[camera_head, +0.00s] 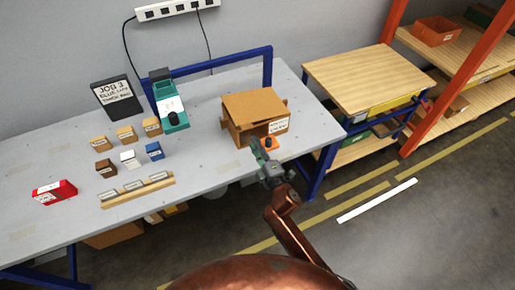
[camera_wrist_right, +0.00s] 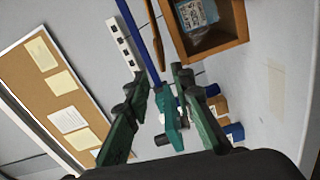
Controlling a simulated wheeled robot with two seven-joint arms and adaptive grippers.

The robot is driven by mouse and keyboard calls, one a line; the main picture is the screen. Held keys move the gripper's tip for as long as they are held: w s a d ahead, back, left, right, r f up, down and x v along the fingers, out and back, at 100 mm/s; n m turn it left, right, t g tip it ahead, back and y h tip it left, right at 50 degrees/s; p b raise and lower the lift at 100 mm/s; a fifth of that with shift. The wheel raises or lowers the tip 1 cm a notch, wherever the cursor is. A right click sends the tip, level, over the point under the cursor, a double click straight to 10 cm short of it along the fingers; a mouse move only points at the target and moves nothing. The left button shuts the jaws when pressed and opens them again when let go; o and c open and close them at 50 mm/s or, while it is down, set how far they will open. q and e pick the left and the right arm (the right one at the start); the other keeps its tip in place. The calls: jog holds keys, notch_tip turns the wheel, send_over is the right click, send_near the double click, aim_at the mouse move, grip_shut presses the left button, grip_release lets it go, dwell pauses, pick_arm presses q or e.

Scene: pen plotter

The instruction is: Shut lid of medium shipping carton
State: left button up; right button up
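The medium shipping carton (camera_head: 250,134) is a brown box with a white label at the right end of the grey bench. Its lid (camera_head: 256,103) shows as a broad panel over the top in the head view; how far it stands open is hard to tell there. The right wrist view shows an open side of the carton (camera_wrist_right: 222,47) with a blue-and-white packet (camera_wrist_right: 191,14) inside. My right gripper (camera_head: 257,146) is at the bench's front edge, in front of the carton. Its fingers (camera_wrist_right: 155,80) are apart, with nothing between them. My left gripper is not in view.
A teal device (camera_head: 172,108), several small boxes (camera_head: 126,134), a wooden rack (camera_head: 137,190) and a red box (camera_head: 54,192) stand to the left. A wooden-topped table (camera_head: 365,75) is right of the bench.

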jog(key=shift+v, duration=1.05)
